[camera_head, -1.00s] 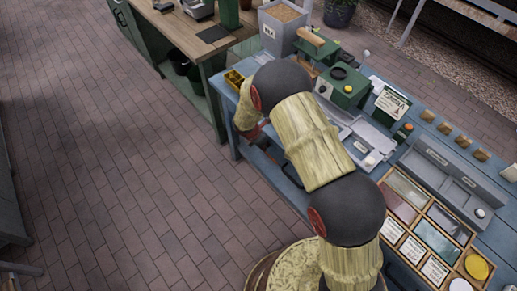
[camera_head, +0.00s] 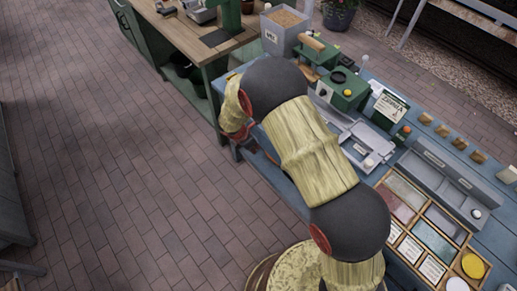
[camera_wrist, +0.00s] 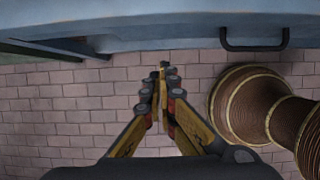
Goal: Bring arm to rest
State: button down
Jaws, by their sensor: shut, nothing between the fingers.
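My arm reaches across the head view from the bottom toward the near-left corner of the blue table, and it hides part of the table top. In the wrist view my gripper (camera_wrist: 163,72) is shut and empty. Its yellow and black fingers meet at the tips above the brick floor, near the front edge of the blue table (camera_wrist: 190,32). In the head view the gripper itself is hidden or too unclear to make out at the arm's far end.
The blue table carries a green machine (camera_head: 343,88), a grey bin of grain (camera_head: 286,28) and a sectioned wooden tray (camera_head: 432,238). A wooden workbench (camera_head: 190,40) stands at the back left. My own ribbed base column shows at right in the wrist view. The brick floor (camera_head: 120,170) at left is clear.

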jog(key=v, duration=0.2)
jog(key=shift+s+a+r, duration=0.15)
jog(key=shift+r, duration=0.2)
